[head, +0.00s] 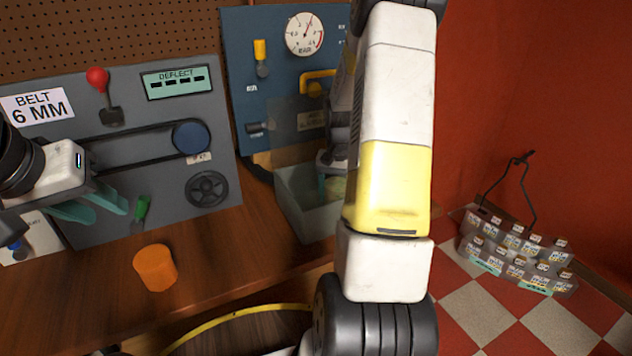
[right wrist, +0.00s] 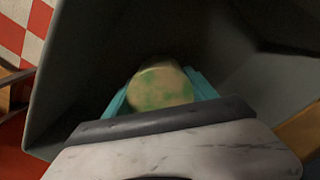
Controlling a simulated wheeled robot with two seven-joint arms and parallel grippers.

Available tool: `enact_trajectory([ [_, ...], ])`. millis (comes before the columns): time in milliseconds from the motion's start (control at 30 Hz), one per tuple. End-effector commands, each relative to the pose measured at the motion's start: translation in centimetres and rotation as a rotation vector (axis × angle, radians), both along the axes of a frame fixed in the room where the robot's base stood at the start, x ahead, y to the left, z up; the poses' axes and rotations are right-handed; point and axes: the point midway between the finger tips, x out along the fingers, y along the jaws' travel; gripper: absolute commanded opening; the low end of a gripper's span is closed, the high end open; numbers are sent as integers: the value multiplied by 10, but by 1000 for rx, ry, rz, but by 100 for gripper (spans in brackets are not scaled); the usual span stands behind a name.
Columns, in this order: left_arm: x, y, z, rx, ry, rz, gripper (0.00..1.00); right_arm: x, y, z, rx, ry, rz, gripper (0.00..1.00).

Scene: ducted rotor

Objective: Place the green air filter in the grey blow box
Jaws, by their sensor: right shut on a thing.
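The grey blow box (head: 300,208) is an open-topped box on the wooden bench, below the blue gauge panel. My right gripper (head: 328,186) reaches down into its opening, largely hidden by my own arm in the head view. In the right wrist view, its teal fingers are shut on the air filter (right wrist: 160,88), a rounded pale piece with green patches. The dark grey walls of the box (right wrist: 70,60) surround it there. I cannot tell whether the filter touches the box floor. My left gripper (head: 98,210) is open and empty at the left, before the belt panel.
An orange cylinder (head: 155,267) stands on the bench at the left front. The grey belt panel (head: 120,190) and blue gauge panel (head: 285,60) stand behind. A wire-handled carrier of small bottles (head: 515,255) sits on the checkered floor at the right.

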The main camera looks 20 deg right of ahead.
Motion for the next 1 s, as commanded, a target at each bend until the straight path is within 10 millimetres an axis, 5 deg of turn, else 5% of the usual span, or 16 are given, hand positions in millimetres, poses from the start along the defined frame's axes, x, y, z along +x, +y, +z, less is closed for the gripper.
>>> enact_trajectory([
  [67, 0, 0, 0, 0, 0, 0, 36, 0, 0, -3, 1, 1, 0, 21],
  [100, 0, 0, 0, 0, 0, 0, 36, 0, 0, -2, 0, 0, 0, 73],
  [167, 0, 0, 0, 0, 0, 0, 36, 0, 0, -2, 0, 0, 0, 85],
  [567, 0, 0, 0, 0, 0, 0, 36, 0, 0, 3, -1, -1, 0, 87],
  [1000, 0, 0, 0, 0, 0, 0, 36, 1, 0, 87, -1, -4, 0, 87],
])
